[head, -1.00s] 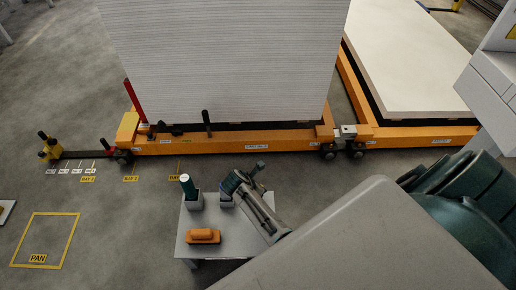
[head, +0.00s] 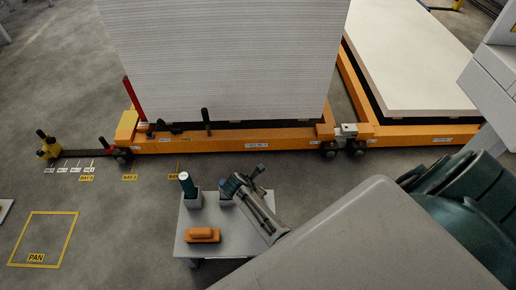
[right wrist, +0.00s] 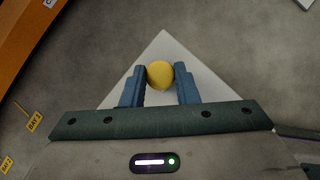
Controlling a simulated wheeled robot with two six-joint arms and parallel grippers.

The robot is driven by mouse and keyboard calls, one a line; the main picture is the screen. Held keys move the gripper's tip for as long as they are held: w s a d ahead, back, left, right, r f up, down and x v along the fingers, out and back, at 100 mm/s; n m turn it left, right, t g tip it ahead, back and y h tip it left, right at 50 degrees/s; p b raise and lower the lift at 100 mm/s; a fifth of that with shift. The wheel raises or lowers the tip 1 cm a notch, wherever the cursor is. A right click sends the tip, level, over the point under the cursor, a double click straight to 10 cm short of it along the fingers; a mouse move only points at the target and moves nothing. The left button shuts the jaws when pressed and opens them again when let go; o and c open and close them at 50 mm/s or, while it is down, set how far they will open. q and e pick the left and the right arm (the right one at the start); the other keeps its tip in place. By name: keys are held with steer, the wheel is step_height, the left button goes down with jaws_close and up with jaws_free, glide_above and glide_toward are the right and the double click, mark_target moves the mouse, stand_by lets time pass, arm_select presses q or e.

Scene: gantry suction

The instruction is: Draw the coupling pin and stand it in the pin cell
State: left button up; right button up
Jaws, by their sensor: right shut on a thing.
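My right gripper (head: 234,184) is over the back of a small grey side table (head: 228,238). In the right wrist view its two blue fingers (right wrist: 160,82) are shut on a round yellow head, which I take to be the coupling pin (right wrist: 160,73). The pin's shank is hidden below the head. In the head view the gripper covers the pin, and a dark cell (head: 226,199) shows just under the gripper. I cannot tell whether the pin's foot is inside the cell. My left gripper is not in view.
A second cell (head: 195,203) on the table holds a dark green cylinder (head: 187,184). An orange block (head: 202,235) lies in front. Orange carts (head: 238,141) carrying white stacks meet at a grey coupler (head: 347,132). A yellow-outlined PAN square (head: 71,240) is on the floor at left.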

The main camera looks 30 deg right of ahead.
steer(key=shift+f+b, duration=0.5)
steer(key=shift+f, duration=0.6)
steer(key=o, duration=1.1)
steer(key=shift+a+r, duration=0.1)
steer(key=p+v, duration=0.3)
steer(key=v, duration=0.7)
steer(key=shift+s+a+r, duration=0.1)
steer(key=shift+r, duration=0.15)
steer(key=shift+s, duration=0.1)
